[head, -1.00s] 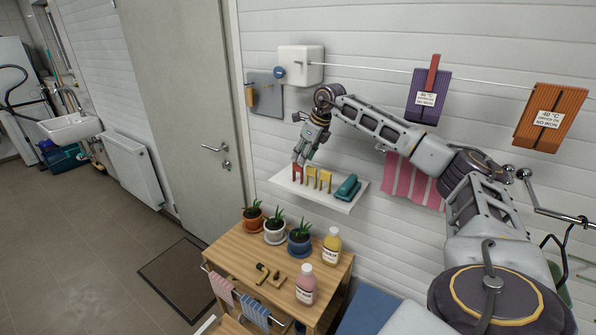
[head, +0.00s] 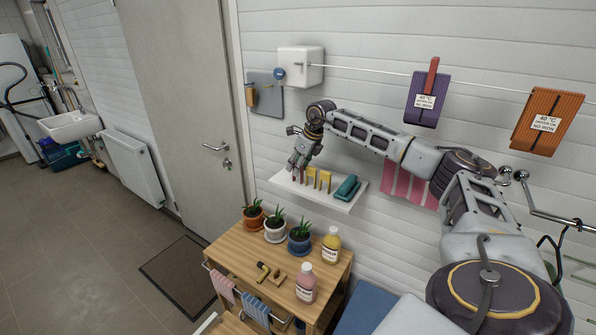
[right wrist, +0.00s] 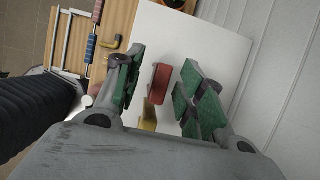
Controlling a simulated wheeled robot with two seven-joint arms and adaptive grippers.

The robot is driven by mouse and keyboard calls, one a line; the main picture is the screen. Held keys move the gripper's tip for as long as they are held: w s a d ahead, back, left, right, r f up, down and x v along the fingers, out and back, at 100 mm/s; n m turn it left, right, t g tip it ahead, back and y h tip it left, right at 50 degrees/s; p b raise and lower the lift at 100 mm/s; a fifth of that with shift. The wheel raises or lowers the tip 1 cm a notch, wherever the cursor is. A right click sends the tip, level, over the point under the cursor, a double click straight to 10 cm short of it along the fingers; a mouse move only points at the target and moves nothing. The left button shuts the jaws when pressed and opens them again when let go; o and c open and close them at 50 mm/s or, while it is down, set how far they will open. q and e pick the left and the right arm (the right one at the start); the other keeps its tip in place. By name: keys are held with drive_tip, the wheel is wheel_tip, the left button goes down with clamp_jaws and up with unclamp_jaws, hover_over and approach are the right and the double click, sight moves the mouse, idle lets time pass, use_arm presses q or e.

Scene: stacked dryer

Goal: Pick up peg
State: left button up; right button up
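A red peg (right wrist: 160,82) stands on the white shelf (head: 339,205). In the right wrist view it lies between the two green-padded fingers of my right gripper (right wrist: 163,70), with gaps showing on both sides. The gripper is open around it. In the head view my right gripper (head: 298,163) reaches down at the shelf's left end and partly hides the red peg (head: 301,177). Yellow pegs (head: 325,181) stand just right of it; one yellow peg (right wrist: 149,116) also shows in the right wrist view. My left gripper is not in view.
A teal object (head: 347,188) lies at the shelf's right end. Below are a wooden cart (head: 232,247) with potted plants and two bottles. A clothesline with a purple item (head: 427,98) and an orange item (head: 547,118) runs above. The wall is close behind the shelf.

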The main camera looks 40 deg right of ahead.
drive_tip(key=shift+c, duration=0.5)
drive_tip(key=c, duration=0.7)
drive_tip(key=shift+o, duration=0.2)
drive_tip(key=shift+a+r, duration=0.1)
drive_tip(key=shift+r, duration=0.1)
drive_tip(key=shift+r+b, duration=0.1)
drive_tip(key=shift+b, duration=0.25)
drive_tip(key=shift+a+r, duration=0.1)
drive_tip(key=shift+r, duration=0.25)
wheel_tip(320, 180, up, 6)
drive_tip(key=shift+f+b, duration=0.1)
drive_tip(key=shift+b, duration=0.6)
drive_tip(key=s+a+b, duration=0.2)
drive_tip(key=a, duration=0.7)
drive_tip(key=s+a+b, duration=0.2)
drive_tip(key=s+a, duration=0.1)
drive_tip(key=a, duration=0.6)
drive_tip(key=shift+s+a, duration=0.3)
drive_tip(key=shift+a, duration=0.1)
